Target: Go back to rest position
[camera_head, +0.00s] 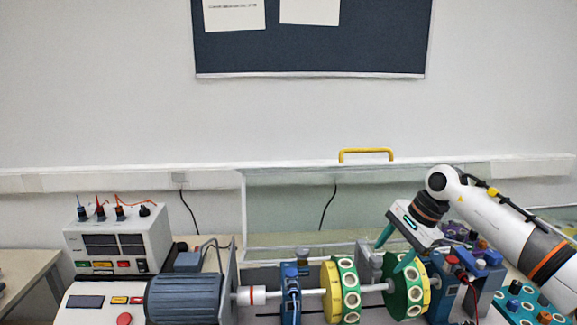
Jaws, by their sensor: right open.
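My right gripper (395,248) is at the right of the head view, at the end of my white right arm. Its two green fingers are spread apart and hold nothing visible. They are over the right part of the shaft rig, close to the right green disc (407,290); whether they touch it I cannot tell. A yellow and green disc (342,290) sits on the shaft to the left of the gripper. My left gripper is not in view.
A grey motor (184,299) drives the shaft at the left. A control box (118,242) with cables stands behind it. A clear cover with a yellow handle (366,152) is raised behind the rig. A blue block with coloured knobs (527,304) is at the lower right.

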